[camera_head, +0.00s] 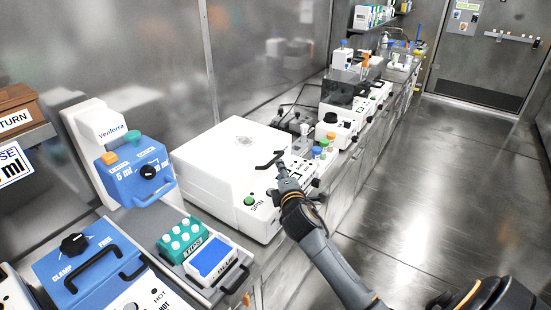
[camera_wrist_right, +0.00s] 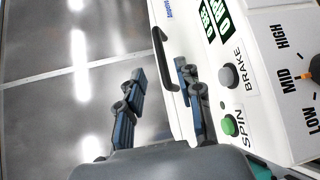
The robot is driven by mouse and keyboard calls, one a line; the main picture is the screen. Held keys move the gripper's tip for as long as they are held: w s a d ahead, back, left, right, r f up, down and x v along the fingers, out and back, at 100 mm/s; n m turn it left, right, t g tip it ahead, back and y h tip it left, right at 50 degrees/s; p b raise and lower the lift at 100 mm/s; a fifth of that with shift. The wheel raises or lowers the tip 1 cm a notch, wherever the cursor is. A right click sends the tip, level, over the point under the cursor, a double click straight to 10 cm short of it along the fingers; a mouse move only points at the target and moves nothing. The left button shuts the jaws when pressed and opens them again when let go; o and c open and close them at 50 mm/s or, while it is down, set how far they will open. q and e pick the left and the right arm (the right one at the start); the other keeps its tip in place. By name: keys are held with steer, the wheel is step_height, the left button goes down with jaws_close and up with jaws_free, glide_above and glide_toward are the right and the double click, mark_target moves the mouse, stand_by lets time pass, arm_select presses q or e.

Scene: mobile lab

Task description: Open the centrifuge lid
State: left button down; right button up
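The centrifuge (camera_head: 225,165) is a large white box on the bench, and its lid looks closed. A black bar handle (camera_head: 267,161) is at its front edge. In the right wrist view the handle (camera_wrist_right: 160,50) stands off the white face. My right gripper (camera_head: 296,185) is at the front of the centrifuge, near the handle. In the right wrist view its two fingers (camera_wrist_right: 160,72) are apart, with the near end of the handle between the tips in the picture. Whether they touch it I cannot tell. My left gripper is not in view.
A green SPIN button (camera_wrist_right: 229,125) and a grey BRAKE button (camera_wrist_right: 228,76) are on the front panel beside the fingers. The floor (camera_head: 420,230) is clear.

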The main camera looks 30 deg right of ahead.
mark_target(276, 157)
steer(key=x, duration=0.8)
steer(key=shift+w+d, duration=0.1)
steer(key=shift+w, duration=0.3)
steer(key=shift+c, duration=0.2)
jaws_close()
